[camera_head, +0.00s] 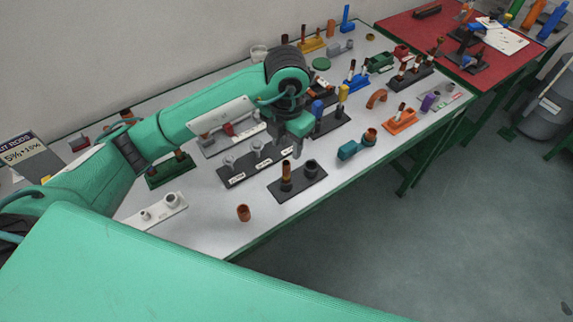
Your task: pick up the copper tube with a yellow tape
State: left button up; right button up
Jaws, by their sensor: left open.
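A short upright copper-brown tube (286,173) stands on a dark base plate (290,195) near the front edge of the table, beside a dark round socket (310,168). It seems to have a yellowish band, but it is too small to be sure. My left gripper (297,152) points down just above and behind this plate, close to the tube's top and a little to its right. It is open, with nothing seen between its fingers. My right gripper is out of view.
A dark plate with grey fittings (246,165) lies left of the gripper. A teal fitting (348,150) and an orange holder (400,122) are to the right. A red table (410,28) adjoins at the back right.

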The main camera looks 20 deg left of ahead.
aim_at(287, 164)
pick_arm(q)
jog(key=f, duration=0.4)
jog(key=shift+s+f+p, duration=0.25)
jog(key=shift+f+p, duration=0.1)
jog(key=shift+p, duration=0.05)
notch_tip(287, 164, down, 3)
jog(key=shift+w+p, duration=0.15)
jog(key=shift+p, duration=0.15)
notch_tip(287, 164, down, 4)
jog(key=shift+w+a+f+p, duration=0.1)
jog(key=shift+w+f+p, duration=0.05)
jog(key=shift+p, duration=0.7)
jog(key=shift+f, duration=0.25)
jog(key=c, duration=0.9)
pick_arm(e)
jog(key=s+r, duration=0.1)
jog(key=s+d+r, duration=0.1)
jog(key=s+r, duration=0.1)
